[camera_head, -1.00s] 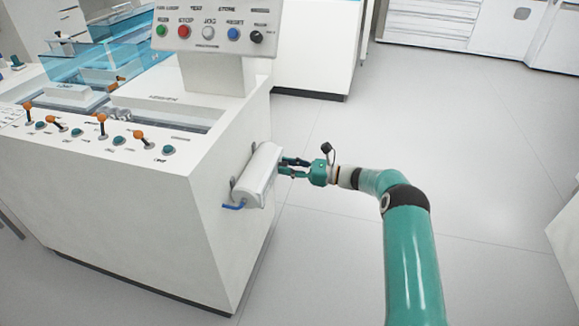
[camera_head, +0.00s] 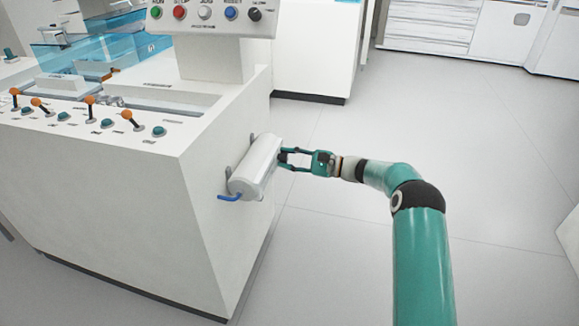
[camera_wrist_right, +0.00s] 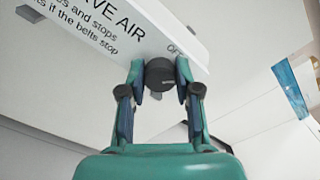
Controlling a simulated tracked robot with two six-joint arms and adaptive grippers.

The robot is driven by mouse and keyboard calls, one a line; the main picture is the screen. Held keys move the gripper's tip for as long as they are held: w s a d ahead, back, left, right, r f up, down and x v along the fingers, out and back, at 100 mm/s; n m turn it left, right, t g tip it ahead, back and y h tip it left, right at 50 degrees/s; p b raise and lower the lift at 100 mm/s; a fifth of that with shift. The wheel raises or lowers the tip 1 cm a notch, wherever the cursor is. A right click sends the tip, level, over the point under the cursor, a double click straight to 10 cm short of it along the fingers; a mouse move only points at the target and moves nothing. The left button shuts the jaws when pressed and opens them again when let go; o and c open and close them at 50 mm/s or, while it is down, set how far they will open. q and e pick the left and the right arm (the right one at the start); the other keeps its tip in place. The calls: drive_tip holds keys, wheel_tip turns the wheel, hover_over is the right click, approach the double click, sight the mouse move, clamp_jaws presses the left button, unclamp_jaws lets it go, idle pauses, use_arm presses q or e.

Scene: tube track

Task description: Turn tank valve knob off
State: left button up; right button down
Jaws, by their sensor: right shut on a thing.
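The valve knob is a dark round knob (camera_wrist_right: 161,74) at the end of the white tank, below the "OFF" lettering in the right wrist view. The white cylindrical tank (camera_head: 256,166) is mounted on the side of the white machine, with a blue hose at its lower left. My right gripper (camera_head: 284,158) is at the tank's right end, and in the right wrist view (camera_wrist_right: 160,80) its two fingers are shut on the knob from both sides. In the head view the fingers hide the knob. My left gripper is not in view.
The white machine (camera_head: 150,215) fills the left, with orange-tipped levers and teal buttons on its top. A button panel (camera_head: 210,16) stands above it. Grey floor (camera_head: 400,110) is clear to the right, with white cabinets (camera_head: 430,22) at the back.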

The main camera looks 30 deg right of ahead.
drive_tip(key=n+b, duration=0.1)
drive_tip(key=n, duration=0.1)
drive_tip(key=n+b, duration=0.1)
drive_tip(key=b, duration=0.1)
drive_tip(key=n+b, duration=0.2)
drive_tip(key=shift+f+n, duration=0.3)
drive_tip(key=shift+n+b, duration=0.65)
drive_tip(key=shift+n, duration=0.05)
drive_tip(key=shift+a+r+n+b, duration=0.1)
drive_tip(key=shift+n+b, duration=0.2)
drive_tip(key=shift+n, duration=0.7)
drive_tip(key=c, duration=0.8)
unclamp_jaws()
drive_tip(key=shift+s, duration=0.15)
